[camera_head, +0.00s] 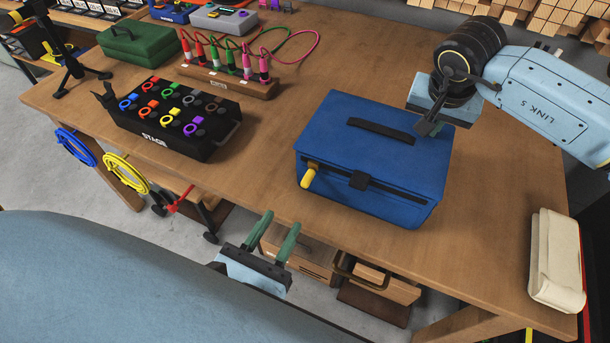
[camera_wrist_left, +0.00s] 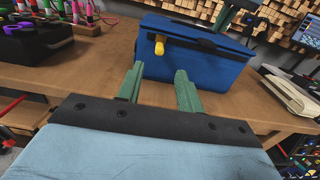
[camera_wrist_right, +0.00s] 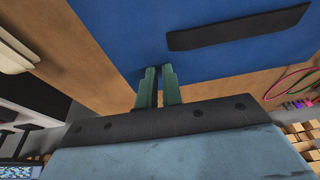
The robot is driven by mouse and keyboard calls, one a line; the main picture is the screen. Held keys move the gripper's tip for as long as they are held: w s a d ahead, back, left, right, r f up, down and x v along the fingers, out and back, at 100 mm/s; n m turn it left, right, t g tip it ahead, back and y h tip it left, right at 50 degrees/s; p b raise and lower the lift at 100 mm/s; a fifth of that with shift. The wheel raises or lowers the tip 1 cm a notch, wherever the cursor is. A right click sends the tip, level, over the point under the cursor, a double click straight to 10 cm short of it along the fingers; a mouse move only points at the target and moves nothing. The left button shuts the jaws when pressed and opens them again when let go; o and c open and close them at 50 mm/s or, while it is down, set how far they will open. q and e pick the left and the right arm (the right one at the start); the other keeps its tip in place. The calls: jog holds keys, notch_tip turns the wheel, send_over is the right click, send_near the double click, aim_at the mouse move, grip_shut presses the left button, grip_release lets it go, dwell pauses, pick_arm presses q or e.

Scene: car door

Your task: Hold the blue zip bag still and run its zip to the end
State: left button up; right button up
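The blue zip bag (camera_head: 375,145) sits on the wooden table. A dark zip runs along its front upper part, and the yellow zip pull (camera_head: 309,177) is at the left end; it also shows in the left wrist view (camera_wrist_left: 159,45). My left gripper (camera_head: 277,227) is open and empty, in front of the table edge, below and apart from the pull. My right gripper (camera_head: 428,127) is at the bag's back right edge. In the right wrist view its fingers (camera_wrist_right: 158,70) are close together at the bag's corner and appear to pinch it; the contact is partly hidden.
A black stage box (camera_head: 178,118) with coloured rings stands left of the bag, with a cable block (camera_head: 228,80) behind it. A cream-coloured object (camera_head: 555,260) lies at the right table edge. Open shelves and drawers (camera_head: 300,250) are under the table. The table between stage box and bag is clear.

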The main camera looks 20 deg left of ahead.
aim_at(303, 186)
pick_arm(q)
jog(key=w, duration=1.1)
jog(key=shift+w, duration=0.2)
grip_shut()
